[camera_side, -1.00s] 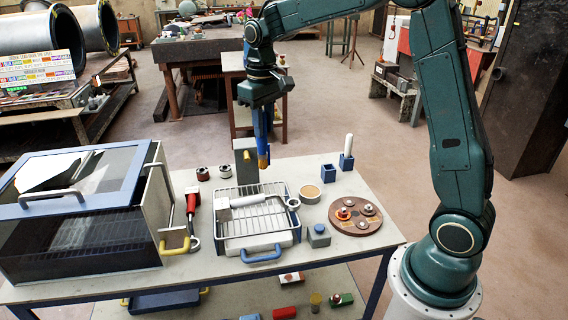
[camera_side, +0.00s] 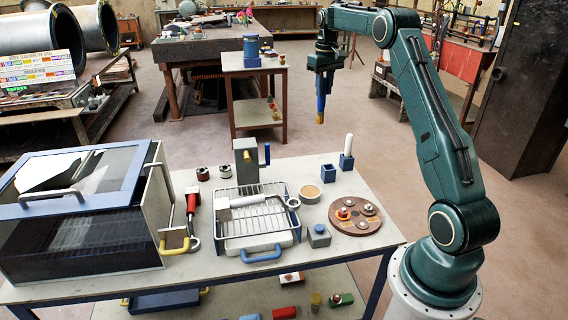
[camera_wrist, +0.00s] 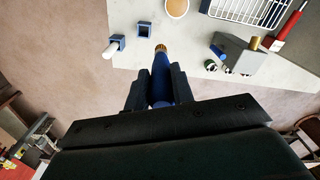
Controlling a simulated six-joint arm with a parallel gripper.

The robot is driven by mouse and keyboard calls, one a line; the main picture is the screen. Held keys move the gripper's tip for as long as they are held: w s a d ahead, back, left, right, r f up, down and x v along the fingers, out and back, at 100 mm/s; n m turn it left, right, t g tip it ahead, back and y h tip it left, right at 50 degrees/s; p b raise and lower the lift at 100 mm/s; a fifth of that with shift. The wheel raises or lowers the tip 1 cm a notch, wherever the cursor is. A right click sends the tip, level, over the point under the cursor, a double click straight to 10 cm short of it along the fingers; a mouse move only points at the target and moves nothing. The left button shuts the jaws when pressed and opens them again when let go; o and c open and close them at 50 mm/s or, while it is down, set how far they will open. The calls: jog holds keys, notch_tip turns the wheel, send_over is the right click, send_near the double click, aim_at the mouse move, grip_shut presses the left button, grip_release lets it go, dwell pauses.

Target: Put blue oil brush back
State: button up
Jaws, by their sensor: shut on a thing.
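The blue oil brush (camera_side: 321,92) hangs upright, tan bristle end down, in my gripper (camera_side: 321,74), high above the far side of the table. In the wrist view, my gripper (camera_wrist: 160,84) is shut on the brush (camera_wrist: 160,66), whose tip points toward the table. An open, empty-looking blue square holder (camera_side: 328,173) stands on the table, below the brush in the side picture; it also shows in the wrist view (camera_wrist: 144,30). A second blue holder (camera_side: 346,162) beside it carries a white-handled tool (camera_side: 348,143). The brush is apart from both holders.
On the table (camera_side: 340,250) are a wire-rack tray (camera_side: 262,256), a tan round dish (camera_side: 309,192), a brown disc with knobs (camera_side: 352,226), a grey block (camera_side: 318,237) and a grey upright device (camera_side: 243,160). A glass-lidded box (camera_side: 80,240) fills the left.

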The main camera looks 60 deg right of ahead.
jog(key=s+d, duration=0.3)
jog(key=d, duration=0.2)
notch_tip(320, 180, down, 21)
jog(key=shift+w+m, duration=0.2)
jog(key=shift+m, duration=0.1)
dwell(0.7)
jog(key=shift+d+f, duration=0.1)
jog(key=shift+f, duration=0.1)
jog(key=shift+f, duration=2.1)
jog(key=o, duration=1)
jog(key=shift+f, duration=0.1)
